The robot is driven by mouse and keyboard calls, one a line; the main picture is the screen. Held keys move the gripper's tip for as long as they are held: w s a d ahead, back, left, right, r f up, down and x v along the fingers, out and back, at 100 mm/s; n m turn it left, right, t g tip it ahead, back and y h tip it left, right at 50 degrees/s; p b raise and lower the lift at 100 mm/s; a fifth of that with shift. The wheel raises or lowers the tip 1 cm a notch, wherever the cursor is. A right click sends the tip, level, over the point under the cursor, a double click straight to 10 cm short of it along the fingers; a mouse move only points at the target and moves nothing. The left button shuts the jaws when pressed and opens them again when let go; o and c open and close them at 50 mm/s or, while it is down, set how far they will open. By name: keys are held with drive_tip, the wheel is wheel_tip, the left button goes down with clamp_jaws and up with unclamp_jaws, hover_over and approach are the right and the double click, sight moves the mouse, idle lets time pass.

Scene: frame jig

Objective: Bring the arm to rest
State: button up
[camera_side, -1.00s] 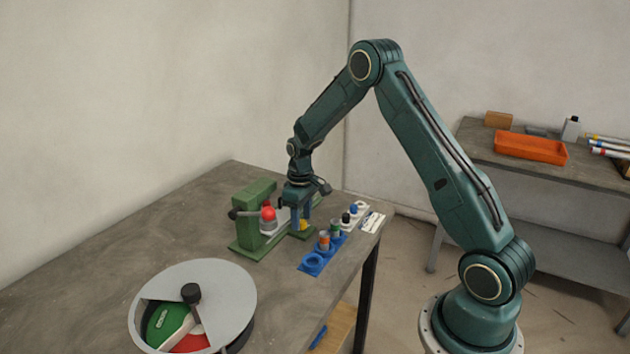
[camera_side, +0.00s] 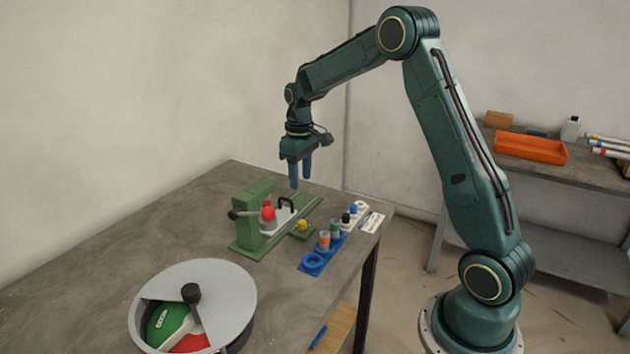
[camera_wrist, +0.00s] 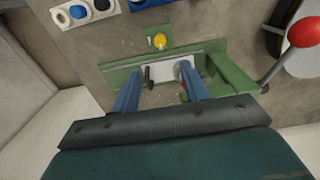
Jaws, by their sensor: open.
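My gripper (camera_side: 300,175) is open and empty, with its two blue fingers pointing down in the air above the green jig (camera_side: 253,233). In the wrist view my gripper (camera_wrist: 160,85) shows its fingers apart over the jig (camera_wrist: 125,75). A pale plate (camera_side: 283,220) with a black handle (camera_side: 286,203) lies in the jig. A lever with a red ball (camera_side: 268,213) stands at the jig's left part, and a yellow knob (camera_side: 302,225) sits on its right side. My fingers are clear of all these parts.
A blue holder (camera_side: 312,264) with small bottles and a white holder (camera_side: 349,222) stand near the table's right edge. A side bench holds an orange tray (camera_side: 530,148).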

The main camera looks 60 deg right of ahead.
drive_tip(key=shift+r, duration=0.1)
idle(0.3)
drive_tip(key=s+a+r+t, duration=0.3)
drive_tip(key=s+a+r, duration=0.8)
drive_tip(key=r, duration=0.2)
drive_tip(key=s+a+t, duration=0.1)
drive_tip(key=s+a, duration=0.2)
drive_tip(key=s, duration=0.5)
drive_tip(key=s+a+t, duration=0.1)
drive_tip(key=s+a, duration=0.3)
drive_tip(key=s, duration=0.4)
drive_tip(key=shift+s+a+t, duration=0.15)
drive_tip(key=shift+s+t, duration=0.15)
drive_tip(key=shift+s, duration=0.1)
